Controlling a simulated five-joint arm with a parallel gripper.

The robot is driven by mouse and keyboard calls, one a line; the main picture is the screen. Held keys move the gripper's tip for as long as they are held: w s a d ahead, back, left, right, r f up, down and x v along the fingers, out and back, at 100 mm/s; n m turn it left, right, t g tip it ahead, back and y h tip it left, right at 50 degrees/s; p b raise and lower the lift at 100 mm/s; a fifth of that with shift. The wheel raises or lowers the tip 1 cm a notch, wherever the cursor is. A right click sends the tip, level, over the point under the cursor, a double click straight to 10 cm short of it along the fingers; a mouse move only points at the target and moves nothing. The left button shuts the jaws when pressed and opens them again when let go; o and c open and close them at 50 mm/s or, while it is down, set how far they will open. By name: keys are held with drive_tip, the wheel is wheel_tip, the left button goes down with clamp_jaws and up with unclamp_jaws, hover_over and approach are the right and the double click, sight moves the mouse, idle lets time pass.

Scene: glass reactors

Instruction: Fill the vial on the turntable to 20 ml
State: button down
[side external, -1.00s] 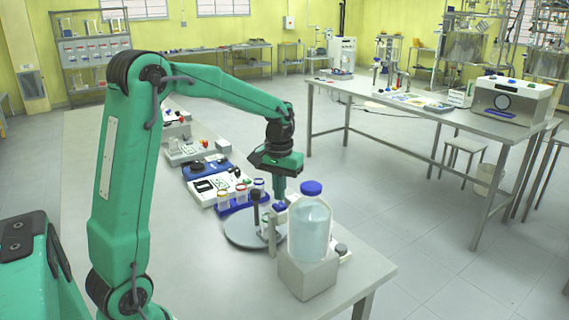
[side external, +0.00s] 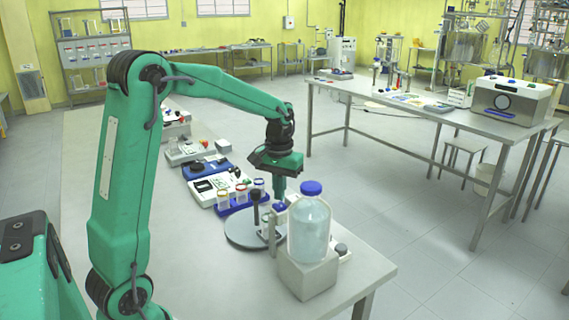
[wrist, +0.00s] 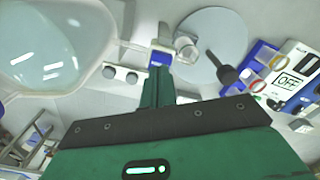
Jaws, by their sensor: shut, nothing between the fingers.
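The vial (wrist: 187,48) is small, clear glass on the edge of the grey turntable disc (wrist: 215,22); in the side view the turntable (side external: 240,232) is partly covered by the bottle's stand. I cannot read the vial's level. A large bottle (side external: 309,235) with a blue cap holds pale liquid on a light block. In the wrist view, a thin clear tube runs from the bottle (wrist: 50,50) toward the vial, past a small blue part (wrist: 158,58). My gripper (side external: 279,195) points down, shut and empty, with its tips (wrist: 157,72) right at the blue part; contact is unclear.
A dark knob (wrist: 228,75) stands on the turntable. A blue rack of vials (side external: 240,203) and a white device with an OFF display (wrist: 291,86) lie beyond it. Small grey knobs (wrist: 120,73) sit beside the bottle. The bench's left side (side external: 195,270) is clear.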

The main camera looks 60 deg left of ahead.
drive_tip(key=shift+f, duration=0.2)
drive_tip(key=shift+f, duration=0.35)
drive_tip(key=shift+f, duration=0.55)
idle(2.1)
idle(2.5)
drive_tip(key=shift+r, duration=1.05)
drive_tip(key=shift+r, duration=0.1)
